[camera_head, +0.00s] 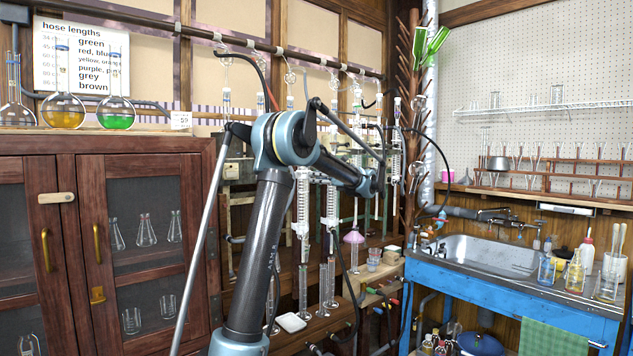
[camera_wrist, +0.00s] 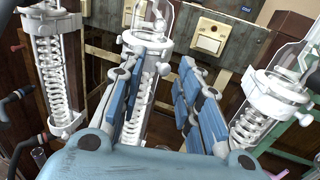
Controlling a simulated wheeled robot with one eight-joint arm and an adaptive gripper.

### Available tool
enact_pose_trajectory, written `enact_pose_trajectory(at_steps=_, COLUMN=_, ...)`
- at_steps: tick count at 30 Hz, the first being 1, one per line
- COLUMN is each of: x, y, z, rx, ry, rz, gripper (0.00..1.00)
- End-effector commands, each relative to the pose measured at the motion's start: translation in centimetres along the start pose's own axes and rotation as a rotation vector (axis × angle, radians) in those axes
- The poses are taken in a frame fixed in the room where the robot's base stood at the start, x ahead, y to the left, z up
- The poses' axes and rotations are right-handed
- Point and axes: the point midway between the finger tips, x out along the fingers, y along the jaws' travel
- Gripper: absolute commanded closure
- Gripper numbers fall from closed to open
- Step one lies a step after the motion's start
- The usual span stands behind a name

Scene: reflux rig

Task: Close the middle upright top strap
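In the wrist view the middle upright (camera_wrist: 150,72) is a clear glass condenser with a white coil. White strap and clamp parts (camera_wrist: 143,42) sit round its top. My gripper (camera_wrist: 169,68) is open, with its blue-padded fingers spread and nothing clearly held. The left finger overlaps the middle upright and hides part of its coil; the right finger is to its right. I cannot tell whether the strap is open or closed, or whether a finger touches it. In the head view my gripper (camera_head: 377,184) is by the rig, its fingers too small to read.
In the wrist view a left upright (camera_wrist: 56,75) and a right upright (camera_wrist: 268,108) stand close on either side. A wooden rail with beige plates (camera_wrist: 209,38) is behind. In the head view a cabinet (camera_head: 140,240) is left and a blue sink bench (camera_head: 500,298) right.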

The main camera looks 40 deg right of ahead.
Motion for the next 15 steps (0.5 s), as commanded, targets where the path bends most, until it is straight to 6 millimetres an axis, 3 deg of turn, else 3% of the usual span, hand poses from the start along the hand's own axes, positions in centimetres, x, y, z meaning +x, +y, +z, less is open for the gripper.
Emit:
enact_pose_trajectory(at_steps=7, x=-2.1, y=-0.1, z=0.0, rx=0.000, ry=0.000, rz=-0.003, gripper=0.68)
enact_pose_trajectory(at_steps=15, x=-7.3, y=-0.1, z=-0.1, rx=0.000, ry=0.001, rz=-0.003, gripper=0.68)
